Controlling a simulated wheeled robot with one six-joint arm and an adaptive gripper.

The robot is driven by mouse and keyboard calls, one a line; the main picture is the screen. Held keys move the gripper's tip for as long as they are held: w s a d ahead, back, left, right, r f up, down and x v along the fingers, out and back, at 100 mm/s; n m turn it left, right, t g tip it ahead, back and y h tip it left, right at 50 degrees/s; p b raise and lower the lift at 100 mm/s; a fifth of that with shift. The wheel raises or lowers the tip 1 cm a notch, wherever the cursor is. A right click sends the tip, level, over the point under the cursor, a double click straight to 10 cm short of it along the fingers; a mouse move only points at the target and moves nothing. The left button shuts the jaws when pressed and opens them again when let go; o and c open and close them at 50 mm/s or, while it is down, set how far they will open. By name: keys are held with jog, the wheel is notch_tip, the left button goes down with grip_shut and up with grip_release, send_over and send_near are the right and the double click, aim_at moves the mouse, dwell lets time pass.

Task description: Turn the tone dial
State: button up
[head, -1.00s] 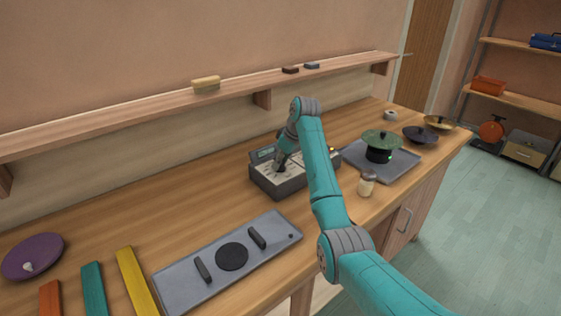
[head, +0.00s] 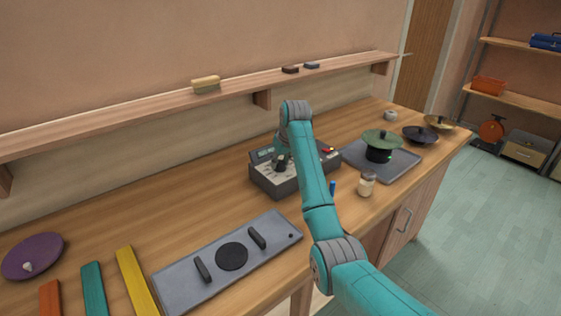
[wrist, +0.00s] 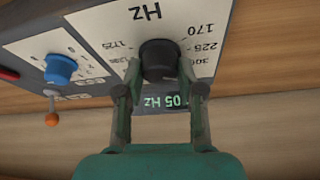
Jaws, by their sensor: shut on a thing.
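The tone dial (wrist: 158,58) is a black knob on a pale panel marked Hz, with printed numbers around it. It shows in the upper middle of the wrist view. My gripper (wrist: 160,75) is shut on this knob, one finger on each side. A green display (wrist: 164,101) below the knob reads "05 Hz", partly hidden by my fingers. In the head view the dial's grey box (head: 285,184) stands on the bench, and my arm hides part of its top and right side.
A blue knob (wrist: 60,69) and an orange-tipped lever (wrist: 52,119) sit beside the dial on the same panel. A grey tray with a green cymbal (head: 382,136) is right of the box. A small jar (head: 366,184) stands near the front edge. A grey plate (head: 185,279) lies front left.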

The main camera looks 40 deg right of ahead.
jog(key=shift+f+m, duration=0.1)
jog(key=shift+m, duration=0.4)
jog(key=o, duration=1.1)
jog(key=shift+o, duration=0.2)
jog(key=v, duration=0.7)
jog(key=shift+r, duration=0.3)
jog(key=shift+a, duration=0.1)
